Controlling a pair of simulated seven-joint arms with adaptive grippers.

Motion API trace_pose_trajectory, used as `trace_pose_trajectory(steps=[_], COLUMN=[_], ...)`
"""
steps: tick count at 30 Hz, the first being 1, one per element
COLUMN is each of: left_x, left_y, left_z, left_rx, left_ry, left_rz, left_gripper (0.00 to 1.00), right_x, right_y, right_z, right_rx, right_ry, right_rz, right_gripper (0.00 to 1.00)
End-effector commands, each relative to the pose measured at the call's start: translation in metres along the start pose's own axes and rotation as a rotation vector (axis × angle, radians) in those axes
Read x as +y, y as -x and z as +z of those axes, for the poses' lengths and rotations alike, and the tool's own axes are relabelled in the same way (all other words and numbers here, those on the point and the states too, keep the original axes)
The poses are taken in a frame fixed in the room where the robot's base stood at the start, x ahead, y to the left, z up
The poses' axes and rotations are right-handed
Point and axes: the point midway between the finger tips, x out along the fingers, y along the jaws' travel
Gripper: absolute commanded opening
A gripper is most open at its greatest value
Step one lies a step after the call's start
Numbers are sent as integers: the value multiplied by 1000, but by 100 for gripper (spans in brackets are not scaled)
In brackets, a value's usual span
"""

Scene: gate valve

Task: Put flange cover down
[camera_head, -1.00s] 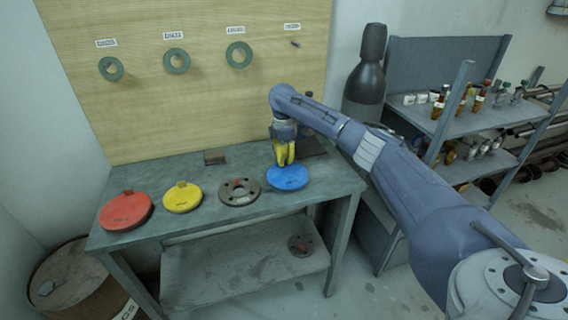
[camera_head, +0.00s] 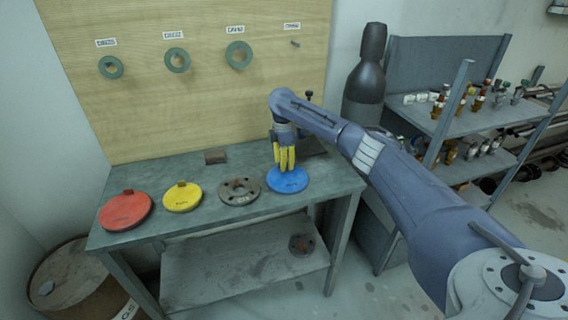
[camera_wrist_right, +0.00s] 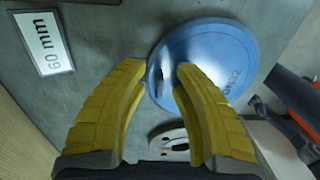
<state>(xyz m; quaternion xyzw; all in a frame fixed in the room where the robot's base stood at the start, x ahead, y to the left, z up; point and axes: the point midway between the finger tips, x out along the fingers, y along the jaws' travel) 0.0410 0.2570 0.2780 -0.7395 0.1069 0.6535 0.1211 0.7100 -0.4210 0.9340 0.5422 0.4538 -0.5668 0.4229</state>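The blue flange cover (camera_head: 288,182) lies flat on the green-grey workbench (camera_head: 225,206), at the right end of the row. My right gripper (camera_head: 284,164) is just above it with yellow fingers pointing down. In the right wrist view, the fingers (camera_wrist_right: 157,68) are spread apart and the blue cover (camera_wrist_right: 215,62) lies beyond them. The cover's small raised handle (camera_wrist_right: 158,74) shows between the fingertips; whether a finger touches it I cannot tell. My left gripper is not in view.
A red cover (camera_head: 125,212), a yellow cover (camera_head: 182,198) and a grey flange (camera_head: 239,192) lie to the left on the bench. A small brown block (camera_head: 215,157) is behind them. A "60 mm" card (camera_wrist_right: 42,42) lies near the blue cover. A shelf rack (camera_head: 460,120) stands right.

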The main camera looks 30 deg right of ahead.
Motion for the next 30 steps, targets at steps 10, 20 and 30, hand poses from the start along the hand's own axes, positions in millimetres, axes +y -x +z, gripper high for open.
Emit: trace_pose_trajectory(steps=[10,20,30], left_x=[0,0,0], left_y=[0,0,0], left_z=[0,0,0], left_rx=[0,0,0], left_ry=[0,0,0], left_rz=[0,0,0], left_gripper=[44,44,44], right_x=[1,0,0], right_y=[43,97,121], right_z=[0,0,0], right_rx=[0,0,0], right_ry=[1,1,0], right_rz=[4,3,1], right_gripper=[27,27,27])
